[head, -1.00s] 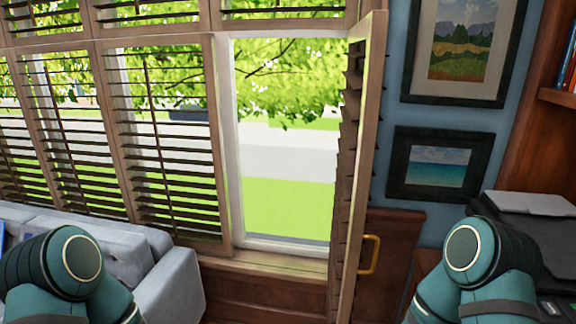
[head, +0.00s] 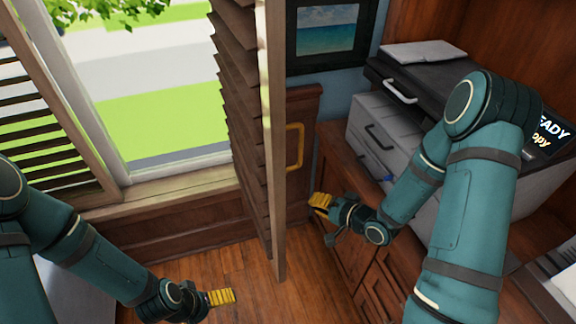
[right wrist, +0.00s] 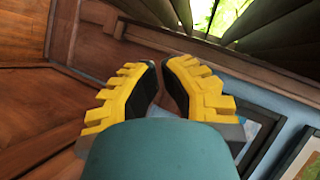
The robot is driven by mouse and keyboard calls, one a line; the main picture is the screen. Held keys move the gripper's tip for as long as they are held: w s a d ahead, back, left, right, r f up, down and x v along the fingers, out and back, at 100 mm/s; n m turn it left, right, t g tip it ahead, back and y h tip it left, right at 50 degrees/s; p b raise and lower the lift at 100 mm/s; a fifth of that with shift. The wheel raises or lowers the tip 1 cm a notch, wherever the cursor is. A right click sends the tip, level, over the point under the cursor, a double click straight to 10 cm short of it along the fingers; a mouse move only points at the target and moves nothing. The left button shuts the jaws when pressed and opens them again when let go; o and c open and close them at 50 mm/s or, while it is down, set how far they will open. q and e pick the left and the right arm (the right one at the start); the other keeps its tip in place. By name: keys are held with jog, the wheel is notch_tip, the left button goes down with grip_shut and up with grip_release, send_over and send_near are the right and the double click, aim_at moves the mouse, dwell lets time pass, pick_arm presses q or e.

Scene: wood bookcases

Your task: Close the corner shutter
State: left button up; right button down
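The corner shutter is the tall wood louvred panel (head: 239,104), swung out into the room, its edge facing me in the head view. Its window opening beside it stands uncovered. My right gripper (head: 320,205) is right of the panel's lower part, apart from it. In the right wrist view its two yellow fingers (right wrist: 160,75) stand a little apart with nothing between them. My left gripper (head: 221,297) is low, left of the panel's foot, and looks empty; its finger gap does not show. The shutter's slats (right wrist: 270,25) appear to show at top right in the right wrist view.
A grey printer (head: 400,125) stands on the wood cabinet (head: 350,235) at right, close beside my right arm. A yellow handle (head: 294,147) shows behind the shutter's edge. A framed sea picture (head: 327,28) hangs above. The wood floor (head: 240,270) below the shutter is clear.

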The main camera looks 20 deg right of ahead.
jog(key=s+d+r+y, duration=0.2)
jog(key=r+y, duration=0.1)
jog(key=r, duration=0.4)
jog(key=s+d+r+y, duration=0.1)
jog(key=s+r+y, duration=0.1)
jog(key=r+y, duration=0.3)
pick_arm(q)
notch_tip(320, 180, down, 2)
jog(key=b, duration=0.2)
jog(key=shift+s+f+b, duration=0.15)
jog(key=shift+f+b, duration=0.05)
jog(key=shift+b, duration=0.15)
pick_arm(e)
jog(key=w+a+r+h, duration=0.1)
jog(key=w+a, duration=0.4)
jog(key=a, duration=0.6)
jog(key=shift+w+a, duration=0.25)
jog(key=shift+w, duration=0.15)
jog(key=shift+a+r, duration=0.1)
